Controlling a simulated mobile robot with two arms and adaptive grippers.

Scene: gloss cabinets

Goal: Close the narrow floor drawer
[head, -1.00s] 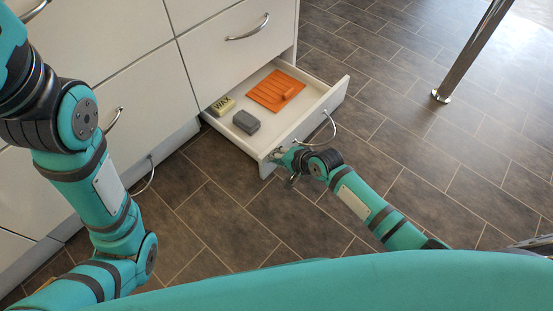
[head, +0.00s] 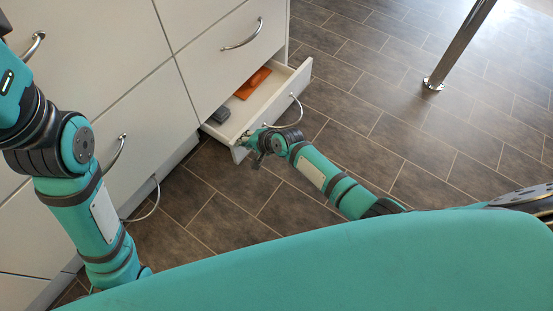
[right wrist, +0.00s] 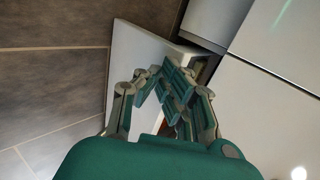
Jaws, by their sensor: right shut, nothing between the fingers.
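The narrow floor drawer (head: 272,108) is white and sits at the bottom of the cabinet, partly pulled out. Its front panel has a curved metal handle (head: 297,108). A grey block (head: 220,112) and part of an orange board (head: 253,82) show inside it. My right gripper (head: 249,150) is shut and empty at the near left end of the drawer front, against or very close to it. In the right wrist view its fingers (right wrist: 167,88) are over the white drawer front (right wrist: 138,62). My left arm shows at the left, but its gripper is out of the picture.
White cabinet drawers (head: 225,60) with curved handles rise above the floor drawer. Another low handle (head: 150,205) sticks out at the left. A metal post (head: 458,45) stands at the right. The tiled floor (head: 400,120) between is clear.

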